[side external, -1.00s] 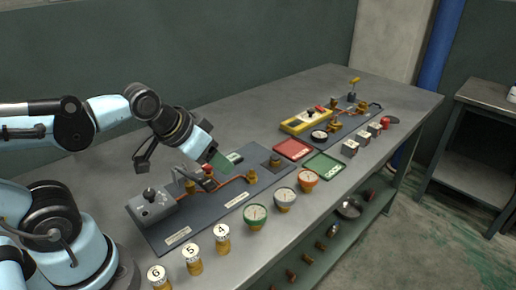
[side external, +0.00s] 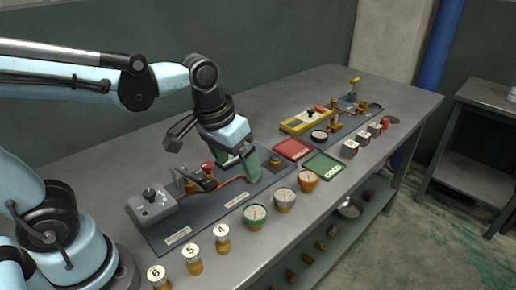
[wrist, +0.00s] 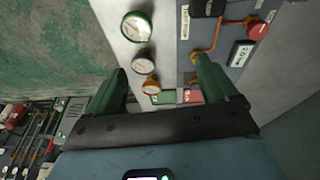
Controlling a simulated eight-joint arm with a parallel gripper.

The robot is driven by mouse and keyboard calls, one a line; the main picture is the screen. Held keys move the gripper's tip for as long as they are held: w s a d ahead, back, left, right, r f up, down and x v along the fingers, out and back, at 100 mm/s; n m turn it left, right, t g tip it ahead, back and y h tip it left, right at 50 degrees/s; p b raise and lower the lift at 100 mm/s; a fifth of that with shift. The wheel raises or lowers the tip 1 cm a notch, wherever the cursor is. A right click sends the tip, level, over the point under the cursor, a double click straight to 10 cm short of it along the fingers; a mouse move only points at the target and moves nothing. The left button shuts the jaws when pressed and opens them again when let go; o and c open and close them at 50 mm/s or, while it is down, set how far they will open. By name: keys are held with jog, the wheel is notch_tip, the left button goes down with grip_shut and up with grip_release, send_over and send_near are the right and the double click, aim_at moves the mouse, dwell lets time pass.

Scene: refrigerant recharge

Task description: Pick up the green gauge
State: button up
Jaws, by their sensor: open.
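The green gauge (side external: 255,213) has a green rim and white dial and stands upright near the table's front edge, left of the grey gauge (side external: 285,197) and the orange gauge (side external: 308,179). It also shows in the wrist view (wrist: 137,27), toward the top, beyond my fingers and a little left of the middle between them. My gripper (side external: 246,168) is open and empty, pointing down above the dark panel, behind and above the green gauge. In the wrist view my gripper (wrist: 160,75) shows its two green fingers wide apart.
Numbered brass cylinders (side external: 193,262) stand left of the green gauge along the front edge. The dark panel (side external: 215,214) behind carries a grey box (side external: 152,203) and copper piping. Red (side external: 293,149) and green (side external: 324,165) trays lie to the right. A lower shelf holds loose parts.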

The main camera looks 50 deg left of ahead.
aim_at(257, 210)
jog(key=shift+w+d+f+n+g, duration=0.1)
jog(key=shift+w+d+f+g, duration=0.4)
jog(key=shift+f, duration=1.75)
jog(key=shift+w+d+f+n+g, duration=0.1)
jog(key=shift+d+f+g, duration=0.6)
jog(key=shift+f, duration=1.5)
jog(key=shift+w+d+f+n+g, duration=0.1)
jog(key=shift+w+d+f+g, duration=0.5)
jog(key=shift+f, duration=1.65)
jog(key=shift+s+d, duration=0.25)
jog(key=shift+s, duration=0.05)
jog(key=c, duration=1)
jog(key=shift+r, duration=0.15)
jog(key=shift+c, duration=0.2)
